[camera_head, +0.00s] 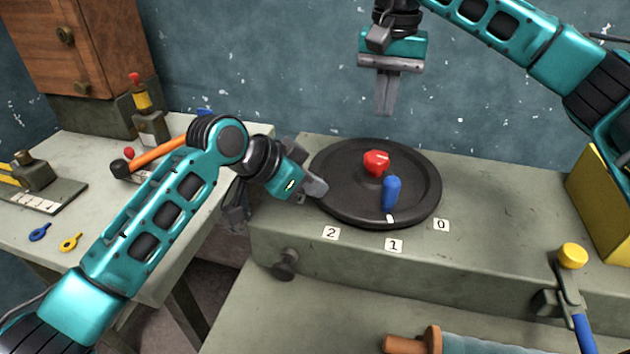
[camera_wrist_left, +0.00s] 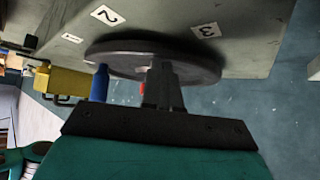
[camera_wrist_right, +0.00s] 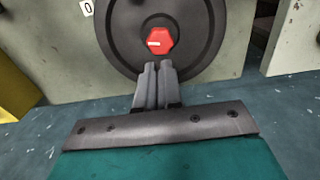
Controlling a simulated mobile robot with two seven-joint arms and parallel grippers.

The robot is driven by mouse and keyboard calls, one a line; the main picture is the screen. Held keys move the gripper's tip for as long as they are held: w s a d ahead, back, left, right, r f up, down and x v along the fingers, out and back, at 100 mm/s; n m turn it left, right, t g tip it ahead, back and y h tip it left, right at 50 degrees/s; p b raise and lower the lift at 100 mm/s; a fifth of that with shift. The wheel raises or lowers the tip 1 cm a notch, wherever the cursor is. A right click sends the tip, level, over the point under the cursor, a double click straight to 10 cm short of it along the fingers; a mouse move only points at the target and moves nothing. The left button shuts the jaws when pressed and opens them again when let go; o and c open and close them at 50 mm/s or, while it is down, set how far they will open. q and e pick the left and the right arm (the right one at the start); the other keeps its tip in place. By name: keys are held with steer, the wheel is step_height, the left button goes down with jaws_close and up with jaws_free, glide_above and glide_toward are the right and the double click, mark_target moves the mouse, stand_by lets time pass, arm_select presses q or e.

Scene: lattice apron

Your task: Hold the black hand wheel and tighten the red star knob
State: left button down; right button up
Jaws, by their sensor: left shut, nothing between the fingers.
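The black hand wheel (camera_head: 336,172) lies flat on the grey bench block, with a blue handle (camera_head: 391,194) standing on it. The red star knob (camera_head: 376,162) sits at its centre. A white mark on the wheel's front rim is close to label 1. My left gripper (camera_head: 317,189) is shut and empty at the wheel's left rim; whether it touches is unclear. In the left wrist view its fingers (camera_wrist_left: 163,84) partly hide the wheel and knob. My right gripper (camera_head: 384,112) points down, shut and empty, above and behind the knob. In the right wrist view the knob (camera_wrist_right: 157,41) shows just beyond its fingertips.
Labels 2 (camera_head: 331,232), 1 (camera_head: 393,246) and 0 (camera_head: 441,225) lie along the front. A yellow box (camera_head: 602,195) and yellow-topped clamp (camera_head: 572,257) stand to the right. The left table holds an orange-handled tool (camera_head: 158,157). The block's top right of the wheel is clear.

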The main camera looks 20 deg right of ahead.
mark_target(377, 156)
steer(key=o, duration=0.4)
steer(key=shift+r+m, duration=0.85)
steer(key=shift+m, duration=0.15)
steer(key=shift+o, duration=1.6)
steer(key=shift+f, duration=0.4)
steer(key=o, duration=0.5)
step_height(377, 156, down, 10)
steer(key=shift+f, duration=0.1)
steer(key=shift+o, duration=0.2)
steer(key=shift+f, duration=0.45)
steer(key=c, duration=1)
